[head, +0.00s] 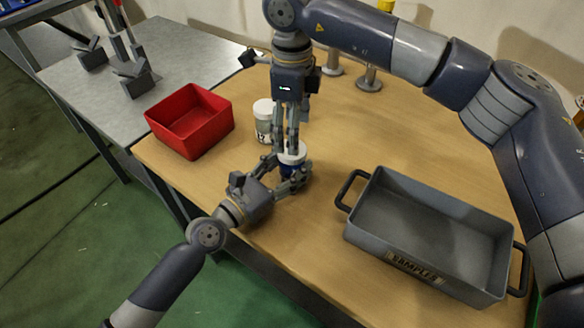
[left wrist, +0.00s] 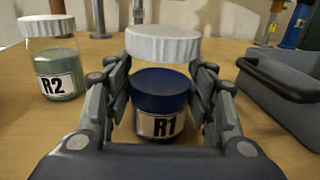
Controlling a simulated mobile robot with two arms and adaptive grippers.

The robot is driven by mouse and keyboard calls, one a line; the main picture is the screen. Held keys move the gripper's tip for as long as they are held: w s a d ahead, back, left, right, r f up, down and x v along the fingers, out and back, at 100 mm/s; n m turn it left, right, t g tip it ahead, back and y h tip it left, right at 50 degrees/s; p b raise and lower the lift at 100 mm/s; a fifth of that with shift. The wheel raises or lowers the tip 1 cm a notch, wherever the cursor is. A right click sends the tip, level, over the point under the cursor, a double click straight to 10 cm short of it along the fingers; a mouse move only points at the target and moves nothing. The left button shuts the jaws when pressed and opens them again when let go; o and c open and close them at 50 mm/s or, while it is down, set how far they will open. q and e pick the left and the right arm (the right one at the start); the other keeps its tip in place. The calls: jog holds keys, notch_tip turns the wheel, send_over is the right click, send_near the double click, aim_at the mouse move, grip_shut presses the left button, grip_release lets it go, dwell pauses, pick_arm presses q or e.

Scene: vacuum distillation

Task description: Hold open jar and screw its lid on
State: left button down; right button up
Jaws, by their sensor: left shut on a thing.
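The R1 jar (left wrist: 161,102), with blue contents, stands upright on the wooden table. My left gripper (head: 292,180) is shut around it from the sides, with a finger on each side in the left wrist view. The white lid (left wrist: 163,45) sits level over the jar's mouth, and its top shows in the head view (head: 293,154). I cannot tell whether it is threaded on. My right gripper (head: 286,148) points down over the lid in the head view. No right finger shows against the lid in the left wrist view, and its opening is unclear.
A lidded R2 jar (head: 264,122) stands just behind. A red bin (head: 213,130) is at the table's left edge. A grey sample tray (head: 365,236) with handles lies to the right. Metal stands (head: 370,78) are at the back. Free table lies between jar and tray.

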jog(key=shift+f, duration=2.5)
jog(key=c, duration=1.2)
jog(key=o, duration=1.2)
jog(key=shift+o, duration=0.2)
jog(key=shift+r, duration=0.1)
notch_tip(320, 180, up, 12)
